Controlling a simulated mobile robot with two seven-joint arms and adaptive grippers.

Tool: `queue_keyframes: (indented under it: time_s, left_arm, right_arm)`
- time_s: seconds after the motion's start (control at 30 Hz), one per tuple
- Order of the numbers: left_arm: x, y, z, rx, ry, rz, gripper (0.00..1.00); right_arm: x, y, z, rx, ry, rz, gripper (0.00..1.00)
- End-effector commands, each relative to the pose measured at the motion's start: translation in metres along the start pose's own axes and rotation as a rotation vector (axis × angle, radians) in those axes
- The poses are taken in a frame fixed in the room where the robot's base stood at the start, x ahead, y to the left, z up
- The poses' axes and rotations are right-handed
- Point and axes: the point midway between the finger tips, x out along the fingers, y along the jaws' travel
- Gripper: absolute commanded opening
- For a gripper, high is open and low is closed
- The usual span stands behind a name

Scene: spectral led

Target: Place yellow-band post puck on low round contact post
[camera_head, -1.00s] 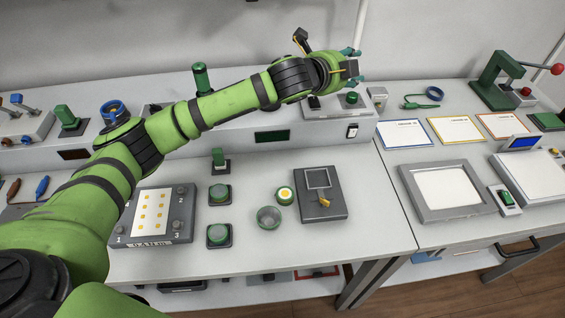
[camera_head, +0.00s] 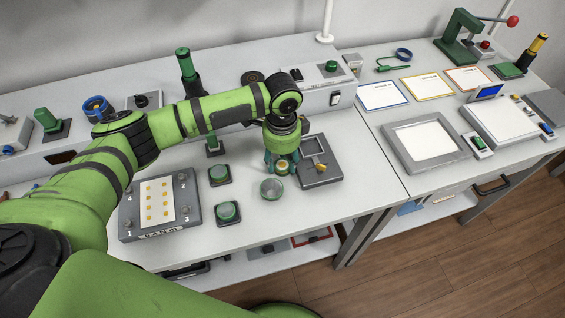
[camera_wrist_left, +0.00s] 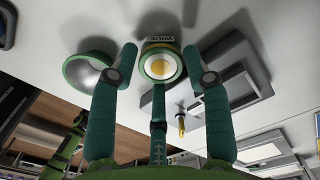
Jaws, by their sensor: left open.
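A small round piece with a green rim, white face and yellow centre (camera_head: 283,166) stands on the bench; it looks like the yellow-band puck. It also shows in the left wrist view (camera_wrist_left: 160,66). My left gripper (camera_wrist_left: 159,70) is open, pointing down, with its teal fingers spread around this piece; I cannot tell whether they touch it. Two low round green-edged posts on dark square bases, an upper one (camera_head: 219,173) and a lower one (camera_head: 228,211), stand to the left. I cannot tell which is the contact post. My right gripper is not in view.
A clear green-rimmed dish (camera_head: 271,188) stands close in front of the gripper. A grey tray-like device (camera_head: 322,170) is just to its right. A numbered panel with yellow dots (camera_head: 158,207) lies at left. The bench front is mostly clear.

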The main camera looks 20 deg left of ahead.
Motion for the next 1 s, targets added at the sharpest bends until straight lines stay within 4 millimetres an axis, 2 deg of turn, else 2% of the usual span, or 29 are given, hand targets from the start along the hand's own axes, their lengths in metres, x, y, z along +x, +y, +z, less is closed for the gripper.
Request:
queue_keyframes:
  time_s: [0.13, 0.37, 0.47, 0.5, 0.57, 0.6, 0.87, 1.0]
  left_arm:
    - [0.013, 0.0, -0.001, 0.001, 0.0, 0.0, 0.48]
    - [0.016, 0.0, -0.001, 0.003, 0.002, -0.002, 0.48]
    - [0.015, 0.0, -0.001, 0.002, 0.002, -0.003, 0.12]
    - [0.015, 0.0, -0.001, 0.003, 0.002, -0.003, 0.08]
    - [0.015, 0.0, -0.001, 0.003, 0.002, -0.003, 0.08]
    - [0.015, 0.0, -0.001, 0.003, 0.002, -0.003, 0.03]
    - [0.013, -0.001, -0.001, 0.002, 0.003, -0.004, 0.03]
    - [0.003, -0.001, -0.002, 0.003, 0.005, -0.006, 0.03]
  right_arm:
    - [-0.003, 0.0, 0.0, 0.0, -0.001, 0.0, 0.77]
    - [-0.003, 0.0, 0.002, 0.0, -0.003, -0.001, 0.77]
    - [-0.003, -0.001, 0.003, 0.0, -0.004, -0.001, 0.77]
    - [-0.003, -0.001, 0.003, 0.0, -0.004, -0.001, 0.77]
    - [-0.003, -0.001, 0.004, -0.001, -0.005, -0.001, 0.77]
    - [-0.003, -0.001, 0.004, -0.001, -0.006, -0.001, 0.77]
    - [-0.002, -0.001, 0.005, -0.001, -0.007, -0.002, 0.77]
    - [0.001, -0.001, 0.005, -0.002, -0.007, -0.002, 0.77]
